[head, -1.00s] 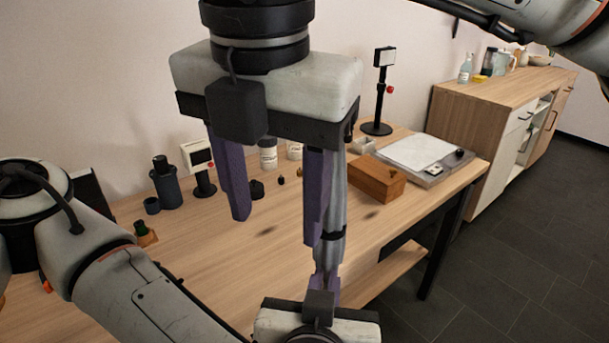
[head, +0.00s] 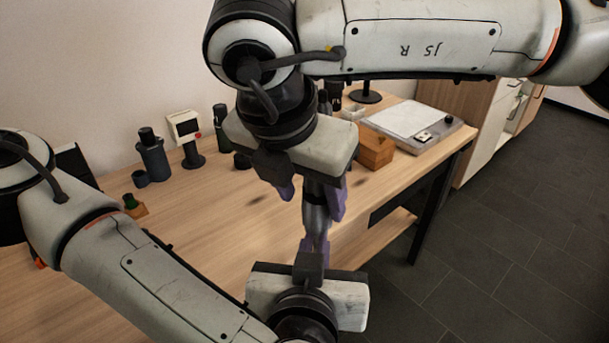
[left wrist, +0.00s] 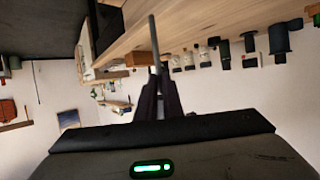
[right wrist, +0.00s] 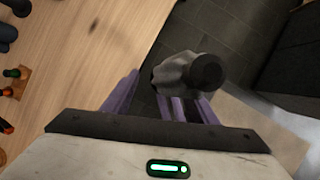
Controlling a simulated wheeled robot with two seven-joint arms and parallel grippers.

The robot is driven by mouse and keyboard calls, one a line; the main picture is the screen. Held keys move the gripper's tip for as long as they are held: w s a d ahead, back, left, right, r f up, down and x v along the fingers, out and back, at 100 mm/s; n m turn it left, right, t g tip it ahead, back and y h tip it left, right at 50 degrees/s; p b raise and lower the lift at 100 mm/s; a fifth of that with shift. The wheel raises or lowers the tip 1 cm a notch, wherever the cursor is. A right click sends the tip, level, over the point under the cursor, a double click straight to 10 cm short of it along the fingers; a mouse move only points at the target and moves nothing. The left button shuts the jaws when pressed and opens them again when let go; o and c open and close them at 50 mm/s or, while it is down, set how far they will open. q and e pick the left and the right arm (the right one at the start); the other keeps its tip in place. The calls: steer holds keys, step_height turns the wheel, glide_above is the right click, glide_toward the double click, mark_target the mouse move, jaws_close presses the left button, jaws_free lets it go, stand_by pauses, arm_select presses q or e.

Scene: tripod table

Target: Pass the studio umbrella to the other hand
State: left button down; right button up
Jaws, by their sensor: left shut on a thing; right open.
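The studio umbrella (head: 317,214) is a folded grey, roughly upright bundle in the head view. My left gripper (head: 312,244) is shut on it from below. The left wrist view shows the umbrella's thin shaft (left wrist: 154,42) rising from between the purple fingers (left wrist: 158,92). My right gripper (head: 311,198) is open above the left one, with its fingers either side of the umbrella. In the right wrist view the umbrella (right wrist: 178,74) with its dark round end lies near the open fingers (right wrist: 164,95), closer to the right one. I cannot tell whether they touch. My right wrist hides its upper part in the head view.
The wooden table (head: 190,225) lies behind the grippers. On it stand a dark canister (head: 153,158), a small white-faced device (head: 185,128), a wooden box (head: 376,150) and a flat grey-white panel (head: 410,124). Open floor (head: 480,240) lies to the right.

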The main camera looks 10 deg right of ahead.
steer(key=shift+w+d+f, duration=0.1)
steer(key=shift+f, duration=0.25)
steer(key=c, duration=1.2)
arm_select(q)
steer(key=c, duration=1.8)
jaws_free()
steer(key=shift+s, duration=0.15)
